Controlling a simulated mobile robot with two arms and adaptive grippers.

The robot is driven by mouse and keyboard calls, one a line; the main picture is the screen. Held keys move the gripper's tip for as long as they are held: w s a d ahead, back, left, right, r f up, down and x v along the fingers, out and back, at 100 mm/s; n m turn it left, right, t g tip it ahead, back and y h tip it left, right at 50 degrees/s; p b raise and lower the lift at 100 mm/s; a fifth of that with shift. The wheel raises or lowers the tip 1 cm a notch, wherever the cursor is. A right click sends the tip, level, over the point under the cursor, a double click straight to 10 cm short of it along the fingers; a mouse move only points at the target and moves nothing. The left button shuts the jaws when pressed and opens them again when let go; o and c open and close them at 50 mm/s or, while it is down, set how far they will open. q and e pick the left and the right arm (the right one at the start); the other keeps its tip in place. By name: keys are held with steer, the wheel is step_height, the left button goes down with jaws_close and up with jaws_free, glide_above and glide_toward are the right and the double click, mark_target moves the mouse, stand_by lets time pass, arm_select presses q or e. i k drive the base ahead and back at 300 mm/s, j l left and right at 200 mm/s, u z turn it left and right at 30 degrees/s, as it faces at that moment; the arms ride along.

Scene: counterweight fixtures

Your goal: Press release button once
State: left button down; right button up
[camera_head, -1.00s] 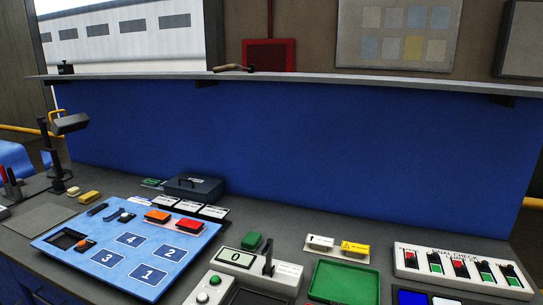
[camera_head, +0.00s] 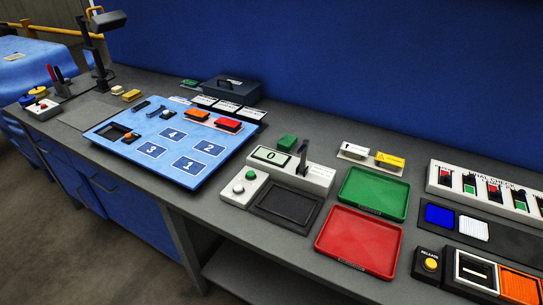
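A small black box labelled "RELEASE" (camera_head: 429,267) sits at the front right of the counter. It carries a round yellow button (camera_head: 431,264) on its top, and nothing is touching it. Right beside it stands a dark fixture with a white-framed window (camera_head: 476,272), with an orange ribbed panel (camera_head: 519,287) at its right. Neither of my grippers shows in the head view.
A red tray (camera_head: 359,240) and a green tray (camera_head: 374,193) lie left of the release box. A white counter unit reading 0 (camera_head: 271,155), a blue numbered board (camera_head: 172,142) and a "FINAL CHECK" switch panel (camera_head: 485,187) also occupy the counter. A blue wall closes the back.

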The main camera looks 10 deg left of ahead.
mark_target(430, 264)
steer(key=z, duration=1.1)
